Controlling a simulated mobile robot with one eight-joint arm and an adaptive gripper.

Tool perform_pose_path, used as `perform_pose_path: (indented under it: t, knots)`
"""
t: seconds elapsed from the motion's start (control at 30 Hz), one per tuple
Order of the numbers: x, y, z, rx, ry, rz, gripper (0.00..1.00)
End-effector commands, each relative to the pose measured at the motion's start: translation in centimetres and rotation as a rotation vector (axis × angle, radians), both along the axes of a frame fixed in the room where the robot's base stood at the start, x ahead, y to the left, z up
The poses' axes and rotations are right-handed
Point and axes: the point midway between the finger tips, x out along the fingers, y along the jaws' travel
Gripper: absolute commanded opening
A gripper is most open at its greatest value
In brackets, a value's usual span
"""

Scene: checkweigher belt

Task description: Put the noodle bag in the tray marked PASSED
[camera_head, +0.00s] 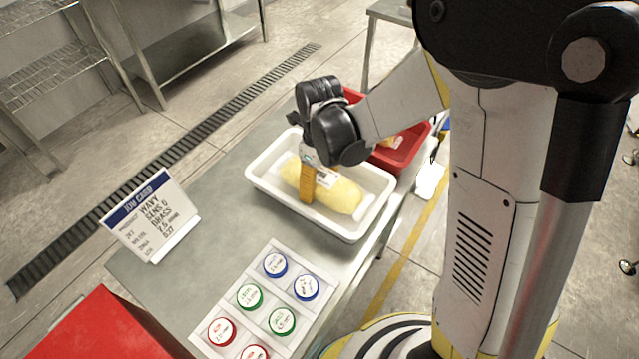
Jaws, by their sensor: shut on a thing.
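The noodle bag (338,193) is a pale yellow, plump bag with a white label. It lies lengthwise inside a white tray (263,183) on the grey table. My gripper (307,182) reaches down into the white tray and is shut on the bag near its middle left. One yellow finger shows against the bag's near side; the other finger is hidden. I cannot tell whether the bag touches the tray floor. No PASSED marking is readable on the white tray from here.
A red tray (413,150) with something inside stands behind the white tray, partly hidden by my arm. A job card (150,217) stands at the left. A sheet with several coloured discs (265,300) lies in front. A red box (100,330) is at lower left. Table is clear between card and sheet.

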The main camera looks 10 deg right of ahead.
Motion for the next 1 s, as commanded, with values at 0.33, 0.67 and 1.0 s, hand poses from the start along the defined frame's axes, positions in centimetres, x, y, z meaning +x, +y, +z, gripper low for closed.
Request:
perform_pose_path:
  t: [0.33,0.67,1.0]
  knots:
    - [0.0,0.0,-0.1,0.0,0.0,0.0,0.99]
    - [0.0,0.0,0.1,0.0,0.0,0.0,0.99]
    - [0.0,0.0,6.3,0.0,0.0,0.0,0.99]
